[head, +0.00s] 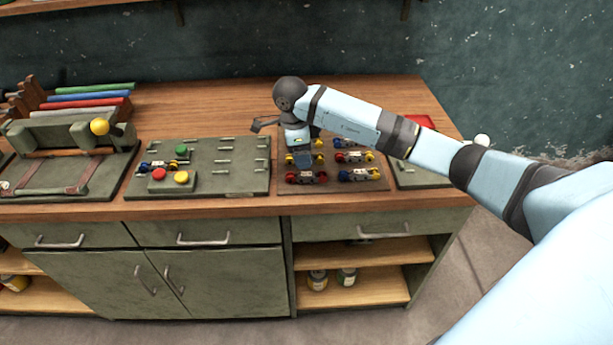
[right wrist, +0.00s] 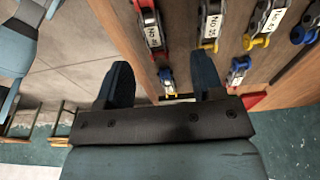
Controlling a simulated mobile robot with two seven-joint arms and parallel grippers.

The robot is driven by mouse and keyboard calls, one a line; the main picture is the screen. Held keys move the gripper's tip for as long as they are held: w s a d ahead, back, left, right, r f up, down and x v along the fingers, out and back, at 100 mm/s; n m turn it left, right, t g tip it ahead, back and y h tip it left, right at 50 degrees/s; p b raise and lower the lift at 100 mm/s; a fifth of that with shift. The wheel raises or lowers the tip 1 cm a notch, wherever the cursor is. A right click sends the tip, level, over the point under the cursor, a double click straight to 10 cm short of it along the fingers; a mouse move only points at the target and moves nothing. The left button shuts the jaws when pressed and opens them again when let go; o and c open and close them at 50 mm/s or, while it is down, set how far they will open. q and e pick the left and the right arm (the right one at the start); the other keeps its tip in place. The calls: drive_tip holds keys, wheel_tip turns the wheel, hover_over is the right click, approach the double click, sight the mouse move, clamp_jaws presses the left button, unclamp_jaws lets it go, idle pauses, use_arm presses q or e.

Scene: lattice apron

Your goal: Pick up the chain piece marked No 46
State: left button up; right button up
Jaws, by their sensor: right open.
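Several chain pieces with coloured ends lie on a brown board (head: 330,184) in the head view. They include a front left piece (head: 306,178) and a front right piece (head: 358,174). My right gripper (head: 303,160) points down over the board's left column, open, and partly hides pieces there. In the right wrist view its fingers (right wrist: 163,82) stand apart, with a blue and yellow chain end (right wrist: 168,80) showing between them. White labels show on a red-ended piece (right wrist: 151,30) and a middle piece (right wrist: 209,25); I cannot surely read No 46. My left gripper is out of view.
A green pegboard (head: 230,185) left of the board holds a chain piece (head: 160,166) and coloured buttons. A green fixture with a yellow knob (head: 99,127) stands farther left. A green panel (head: 415,178) lies right.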

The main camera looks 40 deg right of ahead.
sight(306, 173)
drive_tip(key=shift+f, duration=0.75)
drive_tip(key=f, duration=0.2)
drive_tip(key=s+f+p, duration=0.1)
drive_tip(key=f, duration=0.1)
drive_tip(key=shift+f, duration=0.1)
drive_tip(key=shift+d+f, duration=0.1)
drive_tip(key=shift+f, duration=0.45)
drive_tip(key=c, duration=1.1)
drive_tip(key=shift+r, duration=0.15)
